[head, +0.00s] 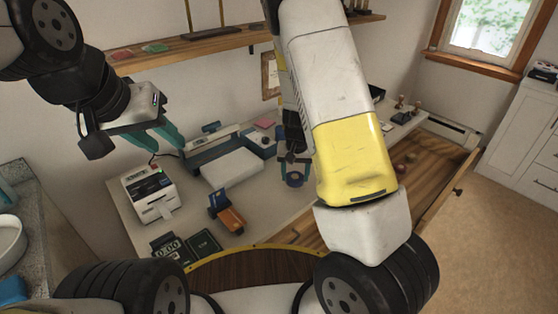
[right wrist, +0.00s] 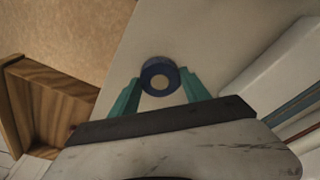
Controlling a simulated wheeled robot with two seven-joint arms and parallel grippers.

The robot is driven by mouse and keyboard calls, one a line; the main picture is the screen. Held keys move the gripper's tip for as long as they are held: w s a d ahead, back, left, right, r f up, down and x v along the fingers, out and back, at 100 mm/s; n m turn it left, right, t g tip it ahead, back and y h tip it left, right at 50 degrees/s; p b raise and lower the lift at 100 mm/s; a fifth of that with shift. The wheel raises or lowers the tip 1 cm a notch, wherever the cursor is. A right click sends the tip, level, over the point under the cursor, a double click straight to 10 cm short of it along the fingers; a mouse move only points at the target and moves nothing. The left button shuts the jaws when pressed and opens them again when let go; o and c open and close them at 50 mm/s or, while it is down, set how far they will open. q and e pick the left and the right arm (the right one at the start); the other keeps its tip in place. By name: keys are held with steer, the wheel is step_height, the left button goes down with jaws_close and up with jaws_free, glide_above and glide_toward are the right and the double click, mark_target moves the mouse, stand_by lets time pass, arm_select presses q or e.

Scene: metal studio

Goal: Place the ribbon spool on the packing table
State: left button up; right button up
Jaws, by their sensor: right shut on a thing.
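The ribbon spool is a small dark-blue ring with a pale tan centre. In the right wrist view the spool (right wrist: 148,73) sits between the two teal fingertips of my right gripper (right wrist: 160,84), which is shut on it. In the head view the spool (head: 293,181) hangs below my right gripper (head: 292,160), over the white packing table (head: 262,204). My right arm hides part of the table; whether the spool touches the tabletop cannot be told. My left gripper (head: 172,141) is open and empty, above the table's left end.
A white label printer (head: 152,192) and an orange tape dispenser (head: 229,216) stand on the left of the table. A grey machine with a white bed (head: 227,168) stands at the back. A wooden drawer (head: 433,190) lies to the right. Bare tabletop shows around the spool.

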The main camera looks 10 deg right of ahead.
mark_target(285, 184)
steer(key=w+a, duration=0.3)
steer(key=shift+w+f, duration=0.15)
steer(key=shift+f, duration=1.8)
steer(key=o, duration=1.3)
steer(key=shift+f, duration=0.15)
steer(key=shift+o, duration=0.2)
